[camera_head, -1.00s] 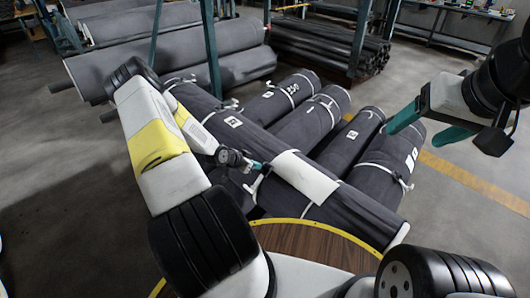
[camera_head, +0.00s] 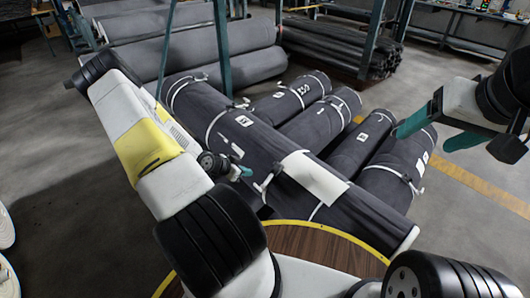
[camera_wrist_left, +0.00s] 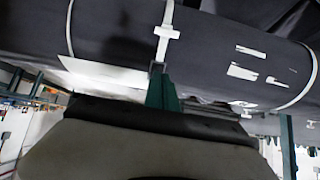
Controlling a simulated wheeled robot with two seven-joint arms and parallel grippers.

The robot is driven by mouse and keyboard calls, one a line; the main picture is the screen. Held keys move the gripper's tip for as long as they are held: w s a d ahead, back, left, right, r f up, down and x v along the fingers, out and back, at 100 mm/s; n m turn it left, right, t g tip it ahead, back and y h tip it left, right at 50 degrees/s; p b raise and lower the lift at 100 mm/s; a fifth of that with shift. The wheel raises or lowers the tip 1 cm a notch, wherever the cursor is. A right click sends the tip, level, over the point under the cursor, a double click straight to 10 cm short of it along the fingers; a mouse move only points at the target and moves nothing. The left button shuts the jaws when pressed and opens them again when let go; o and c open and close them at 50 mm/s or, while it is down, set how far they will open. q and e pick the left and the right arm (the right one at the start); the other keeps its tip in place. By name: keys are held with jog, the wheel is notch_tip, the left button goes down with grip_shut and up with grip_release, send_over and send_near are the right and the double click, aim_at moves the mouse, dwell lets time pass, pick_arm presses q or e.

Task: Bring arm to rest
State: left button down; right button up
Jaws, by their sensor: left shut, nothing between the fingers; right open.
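My left arm comes in from the left of the head view and bends back toward the rolls. Its gripper (camera_head: 245,172) is shut and empty, small and partly hidden by its own wrist. It appears over the long dark roll (camera_head: 220,112), close to the white sheet (camera_head: 312,178); I cannot tell whether it touches. In the left wrist view the teal fingers (camera_wrist_left: 162,92) are together, with the dark roll and a white strap buckle behind them. My right gripper (camera_head: 437,132) is open and empty at the right, its teal fingers apart.
Several shorter dark rolls (camera_head: 365,140) with white straps lie behind the long one. A rack with large grey rolls (camera_head: 195,60) and a stack of thin dark rolls (camera_head: 335,45) stand behind. A round wooden surface with yellow edge (camera_head: 310,248) is in front.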

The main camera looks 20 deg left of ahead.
dwell(0.5)
pick_arm(q)
notch_tip(320, 180, up, 27)
jog(key=s+d+n+g+y, duration=0.2)
jog(key=g+y, duration=0.1)
jog(key=y, duration=0.2)
jog(key=s+d+r+n+h, duration=0.1)
jog(key=s+d+r, duration=0.6)
jog(key=s+r, duration=0.2)
jog(key=s+d+r+n+t+h, duration=0.1)
jog(key=s+d+r+n, duration=0.1)
jog(key=s+d+r, duration=0.6)
jog(key=s+r, duration=0.1)
jog(key=s, duration=0.1)
jog(key=shift+s+n+h, duration=0.3)
jog(key=shift+s, duration=0.05)
